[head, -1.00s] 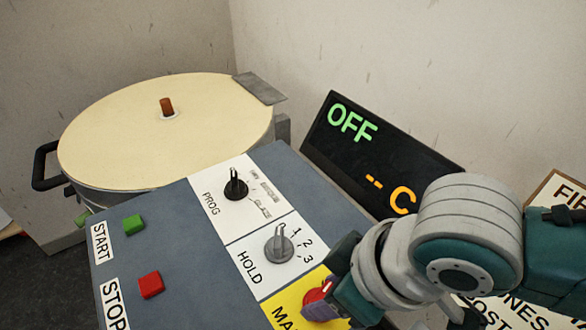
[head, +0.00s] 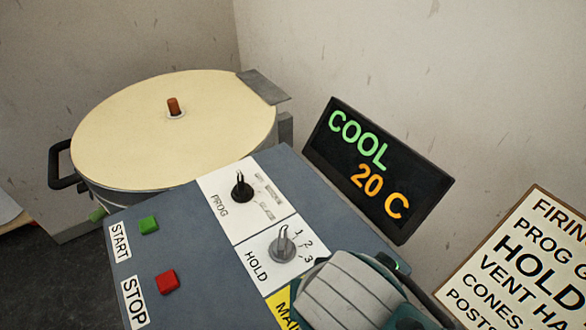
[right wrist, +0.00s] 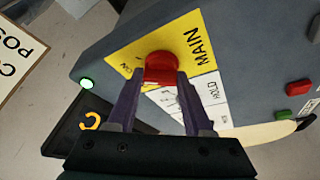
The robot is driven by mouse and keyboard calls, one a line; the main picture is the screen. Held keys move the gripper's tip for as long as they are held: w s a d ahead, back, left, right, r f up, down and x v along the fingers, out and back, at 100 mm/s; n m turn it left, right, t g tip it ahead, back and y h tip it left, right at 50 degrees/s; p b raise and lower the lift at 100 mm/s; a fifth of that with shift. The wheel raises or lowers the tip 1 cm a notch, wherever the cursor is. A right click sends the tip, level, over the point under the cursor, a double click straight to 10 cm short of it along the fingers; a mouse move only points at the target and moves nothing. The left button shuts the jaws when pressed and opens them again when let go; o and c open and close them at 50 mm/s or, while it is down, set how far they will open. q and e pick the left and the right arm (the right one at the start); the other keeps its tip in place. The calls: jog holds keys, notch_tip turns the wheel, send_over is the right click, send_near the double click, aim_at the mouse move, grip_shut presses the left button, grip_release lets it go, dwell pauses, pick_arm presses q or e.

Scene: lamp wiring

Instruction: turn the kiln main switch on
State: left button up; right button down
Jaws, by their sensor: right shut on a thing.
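The red main switch knob (right wrist: 161,67) sits on a yellow plate (right wrist: 190,40) marked MAIN, seen in the right wrist view. My right gripper (right wrist: 160,78) is shut on the knob, one purple finger on each side. In the head view my right arm hides the knob, and only a corner of the yellow plate shows. The display (head: 378,165) reads COOL in green and 20 C in orange. A green lamp (right wrist: 87,84) near the plate is lit. My left gripper is not in view.
The grey panel (head: 205,265) also bears a black PROG knob (head: 241,190), a grey HOLD knob (head: 283,246), a green START button (head: 149,224) and a red STOP button (head: 167,282). The round kiln (head: 205,130) stands behind. A firing notice (head: 525,265) is at the right.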

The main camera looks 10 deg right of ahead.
jog(key=shift+a+m+h, duration=0.1)
jog(key=shift+m+h, duration=0.3)
jog(key=shift+m, duration=0.6)
jog(key=shift+c, duration=1.5)
grip_release()
